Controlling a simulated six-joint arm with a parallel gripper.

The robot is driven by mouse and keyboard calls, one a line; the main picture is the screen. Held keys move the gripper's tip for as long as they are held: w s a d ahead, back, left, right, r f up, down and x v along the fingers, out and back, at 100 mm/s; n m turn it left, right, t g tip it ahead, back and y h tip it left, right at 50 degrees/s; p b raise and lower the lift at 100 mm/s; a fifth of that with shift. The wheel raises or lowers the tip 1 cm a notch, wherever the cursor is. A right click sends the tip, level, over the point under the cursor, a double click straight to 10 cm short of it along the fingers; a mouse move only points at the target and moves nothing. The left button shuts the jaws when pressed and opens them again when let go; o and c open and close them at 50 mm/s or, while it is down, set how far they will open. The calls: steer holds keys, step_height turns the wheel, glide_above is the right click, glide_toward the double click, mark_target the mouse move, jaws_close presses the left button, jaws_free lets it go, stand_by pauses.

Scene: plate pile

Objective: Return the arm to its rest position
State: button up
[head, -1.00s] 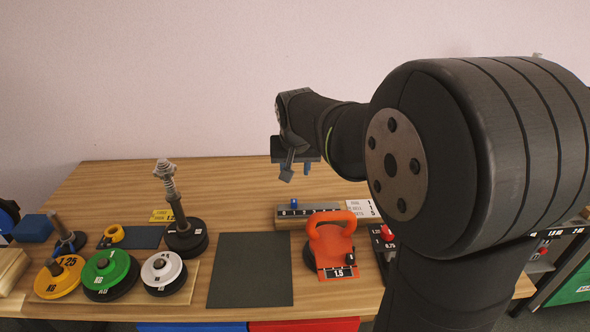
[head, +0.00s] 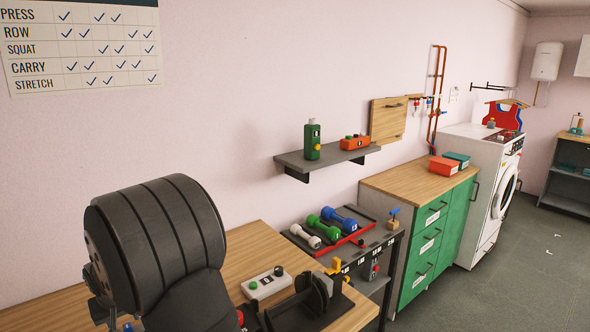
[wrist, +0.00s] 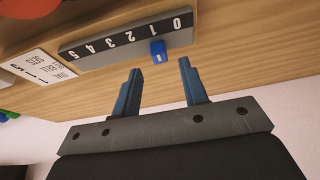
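My gripper (wrist: 158,90) shows in the wrist view with its two blue-grey fingers apart and nothing between them. Beyond the fingertips, apart from them, lies the wooden table (wrist: 235,50). A grey numbered slider bar (wrist: 120,42) with a blue knob (wrist: 158,51) rests on the table beyond the fingers. A white card (wrist: 40,72) with print lies beside it. In the head view a large dark joint of my arm fills the lower left; my gripper is outside that view.
In the head view, a rack with dumbbells (head: 345,217) stands right of the table (head: 255,243). A white box with buttons (head: 266,283) lies on the table. A wall shelf (head: 327,160) holds a green bottle (head: 312,140). A green cabinet (head: 425,245) and white washer (head: 490,190) stand further right.

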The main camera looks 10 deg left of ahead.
steer(key=x, duration=0.3)
steer(key=shift+w+a+f, duration=0.1)
steer(key=shift+f, duration=0.2)
steer(key=shift+a, duration=0.15)
